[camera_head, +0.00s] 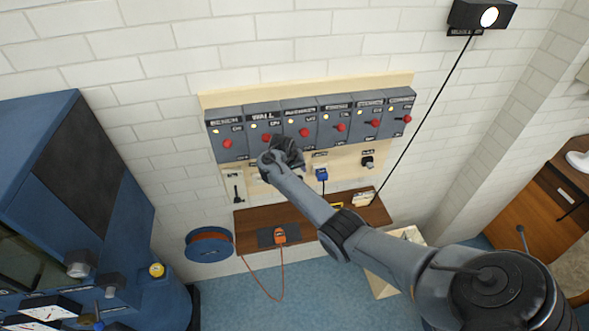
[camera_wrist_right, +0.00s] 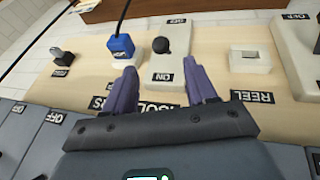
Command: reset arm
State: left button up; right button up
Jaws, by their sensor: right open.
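My right gripper (camera_head: 284,154) is in front of the lower edge of the grey switch boxes (camera_head: 302,124) on the wall panel. In the right wrist view the gripper (camera_wrist_right: 164,84) is open, with two purple fingers apart and nothing held between them. A white switch plate (camera_wrist_right: 165,72) with a round black knob (camera_wrist_right: 161,46) shows beyond and between the fingertips. In the head view my arm hides that plate. Whether the fingers touch the panel, I cannot tell. My left gripper is not in view.
A blue plug (camera_wrist_right: 121,46) with a cord and a black switch (camera_wrist_right: 62,56) are left of the fingers; a white reel switch (camera_wrist_right: 249,60) is right. Below the panel, a wooden shelf (camera_head: 246,219) holds an orange device (camera_head: 280,236). A blue cabinet (camera_head: 50,180) stands left.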

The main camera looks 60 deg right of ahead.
dwell(0.3)
jog(key=s+a+f+n+g+p, duration=0.1)
jog(key=s+a+f+n+g, duration=0.3)
jog(key=s+f, duration=1.2)
jog(key=s+a+f+n+t+p, duration=0.1)
jog(key=s+a+f+n+t, duration=0.15)
jog(key=s+a, duration=0.75)
jog(key=s+a+r+n+t+y, duration=0.1)
jog(key=a+r+n+y, duration=0.15)
jog(key=a, duration=0.55)
jog(key=s+a+r+n+t+y, duration=0.1)
jog(key=a+r, duration=0.2)
jog(key=a, duration=0.4)
jog(key=a+r+t, duration=0.1)
jog(key=a+r, duration=0.4)
jog(key=r, duration=0.3)
jog(key=w+a+r+n+t+y, duration=0.1)
jog(key=a+r, duration=0.4)
jog(key=r, duration=0.3)
jog(key=shift+w+a+r+t+p, duration=0.2)
jog(key=shift+a+r+t+p, duration=0.1)
jog(key=shift+t+p, duration=0.05)
